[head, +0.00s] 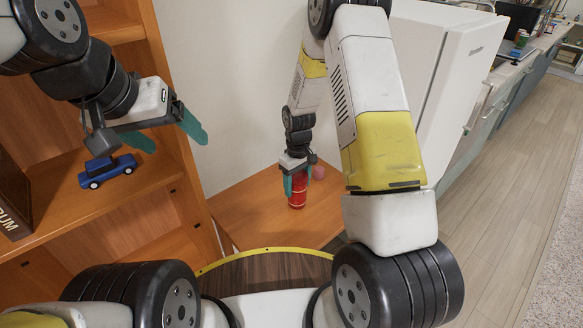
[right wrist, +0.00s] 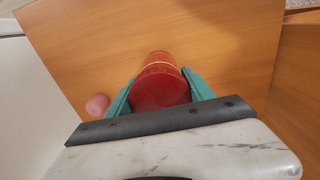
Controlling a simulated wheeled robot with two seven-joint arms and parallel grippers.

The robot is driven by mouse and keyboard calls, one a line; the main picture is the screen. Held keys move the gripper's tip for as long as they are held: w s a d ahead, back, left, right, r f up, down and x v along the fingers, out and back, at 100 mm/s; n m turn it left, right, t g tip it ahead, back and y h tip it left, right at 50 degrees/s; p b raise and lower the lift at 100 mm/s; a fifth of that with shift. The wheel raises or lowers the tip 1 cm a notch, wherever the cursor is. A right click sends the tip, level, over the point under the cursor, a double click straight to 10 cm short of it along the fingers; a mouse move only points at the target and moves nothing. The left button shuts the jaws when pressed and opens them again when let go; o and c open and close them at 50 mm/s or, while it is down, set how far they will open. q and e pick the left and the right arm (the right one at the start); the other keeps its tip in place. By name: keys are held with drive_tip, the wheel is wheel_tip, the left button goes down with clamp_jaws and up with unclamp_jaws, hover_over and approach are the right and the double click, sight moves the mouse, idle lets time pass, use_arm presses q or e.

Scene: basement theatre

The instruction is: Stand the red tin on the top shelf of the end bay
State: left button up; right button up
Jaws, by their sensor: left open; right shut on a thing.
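The red tin (head: 298,191) is upright at the wooden surface beside the bookcase. My right gripper (head: 297,178) is shut on it from above, with its teal fingers on either side. In the right wrist view the tin (right wrist: 160,85) sits between the two fingers (right wrist: 158,95); I cannot tell whether its base touches the wood. My left gripper (head: 168,138) is open and empty in front of the bookcase. The wooden bookcase (head: 178,100) stands at the left, with shelves at several heights; its top is out of view.
A blue toy car (head: 107,170) and a dark box (head: 12,195) are on a bookcase shelf. A pink object (head: 319,172) is close behind the tin on the low wooden surface (head: 245,208). A white fridge (head: 440,75) stands at right; the floor (head: 500,180) beyond is clear.

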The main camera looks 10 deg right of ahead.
drive_tip(key=shift+f, duration=0.2)
drive_tip(key=shift+f, duration=0.1)
drive_tip(key=o, duration=1.4)
